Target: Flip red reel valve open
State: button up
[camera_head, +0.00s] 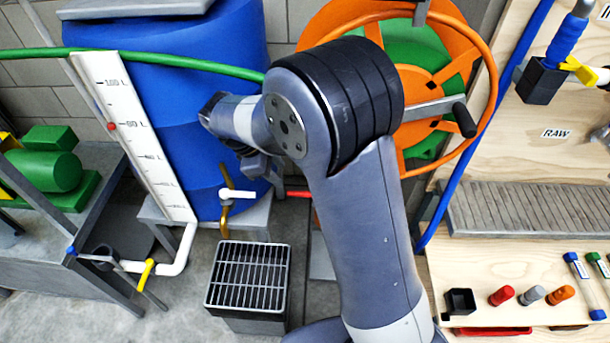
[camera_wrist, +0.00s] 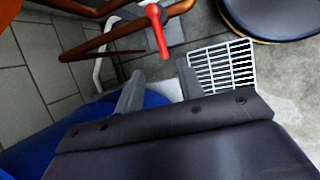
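The red reel valve handle (camera_head: 298,193) shows in the head view as a short, roughly level red bar just left of my arm. Its right end is hidden behind my arm. In the wrist view the red handle (camera_wrist: 159,32) hangs from a pivot beside orange-brown piping (camera_wrist: 115,33), its free end pointing toward the gap between my fingers. My gripper (camera_wrist: 160,86) is open, with a finger on each side of the gap and nothing between them. The handle appears beyond the fingertips, apart from them. In the head view my gripper (camera_head: 262,168) is small and partly hidden.
An orange and green hose reel (camera_head: 462,60) stands behind my arm. A grated box (camera_head: 250,277) sits on the floor. A shelf unit (camera_head: 480,275) stands at right.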

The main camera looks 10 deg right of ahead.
aim_at(298, 193)
jog(key=b+x, duration=0.1)
jog(key=x, duration=0.9)
jog(key=shift+d+f, duration=0.1)
jog(key=shift+f, duration=0.1)
grip_shut()
jog(key=shift+s, duration=0.1)
